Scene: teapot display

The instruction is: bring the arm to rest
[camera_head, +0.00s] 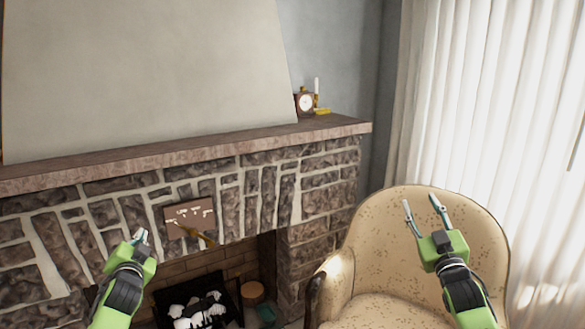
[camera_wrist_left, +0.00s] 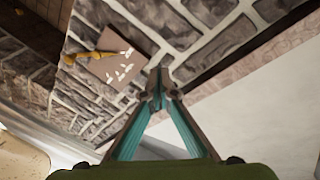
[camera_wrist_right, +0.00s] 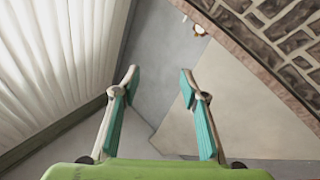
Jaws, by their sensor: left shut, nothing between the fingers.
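My left gripper (camera_head: 140,236) is in front of the stone fireplace, at the lower left of the head view. In the left wrist view its fingertips (camera_wrist_left: 158,78) meet, with nothing between them. My right gripper (camera_head: 422,203) is raised in front of the beige armchair at the right. In the right wrist view its fingers (camera_wrist_right: 159,76) are apart, and the space between them is empty. Both grippers point up and forward in the head view.
The stone fireplace (camera_head: 130,212) has a mantel (camera_head: 230,143) bearing a clock (camera_head: 305,102) and a candle holder (camera_head: 321,110). A brown plaque (camera_head: 190,213) is on its front, also in the left wrist view (camera_wrist_left: 122,69). The armchair (camera_head: 385,245) stands before white curtains (camera_head: 490,110).

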